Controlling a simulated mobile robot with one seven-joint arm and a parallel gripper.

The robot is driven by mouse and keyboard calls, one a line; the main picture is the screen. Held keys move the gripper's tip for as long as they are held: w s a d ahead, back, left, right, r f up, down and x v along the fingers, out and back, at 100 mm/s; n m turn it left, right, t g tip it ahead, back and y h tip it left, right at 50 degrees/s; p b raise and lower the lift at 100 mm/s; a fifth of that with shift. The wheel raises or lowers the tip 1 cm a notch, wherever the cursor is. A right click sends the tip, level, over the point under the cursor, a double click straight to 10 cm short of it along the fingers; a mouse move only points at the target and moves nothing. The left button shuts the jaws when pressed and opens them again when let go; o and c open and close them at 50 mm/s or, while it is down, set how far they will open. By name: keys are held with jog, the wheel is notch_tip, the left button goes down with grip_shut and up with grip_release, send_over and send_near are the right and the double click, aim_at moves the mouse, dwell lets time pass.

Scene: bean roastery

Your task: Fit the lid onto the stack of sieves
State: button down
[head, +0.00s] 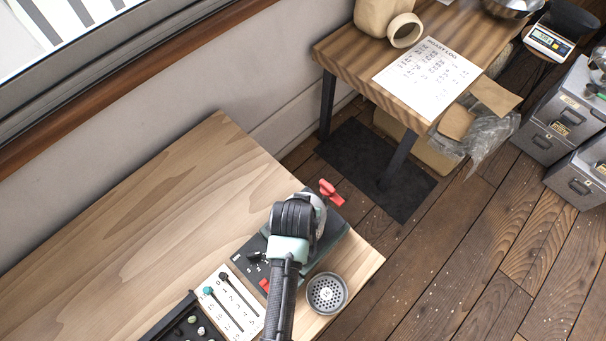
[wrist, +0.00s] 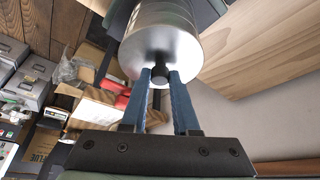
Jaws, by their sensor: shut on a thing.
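My gripper (wrist: 160,78) is shut on the black knob of the round metal lid (wrist: 140,52), its two blue fingers on either side of the knob. Beyond the lid, a shiny metal cylinder wall (wrist: 163,14) shows, in line with it. It looks like the stack of sieves, but I cannot tell whether the lid is seated on it or just above it. In the head view my arm covers the gripper and most of the lid; only a silver rim (head: 320,214) shows beside the arm, over a dark machine base (head: 333,236).
A perforated metal sieve cup (head: 326,293) stands at the table's near right edge. A red handle (head: 331,193) sticks out behind the arm. A white card (head: 231,306) and a dark tray (head: 186,324) lie left of the arm. The wooden table (head: 150,225) is clear farther left.

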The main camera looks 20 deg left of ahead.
jog(key=c, duration=0.9)
grip_release()
jog(key=shift+c, duration=0.2)
jog(key=shift+r, duration=0.1)
jog(key=p+v, duration=1)
jog(key=p, duration=0.2)
jog(key=shift+s+r, duration=0.25)
jog(key=shift+r, duration=0.05)
jog(key=shift+w, duration=0.1)
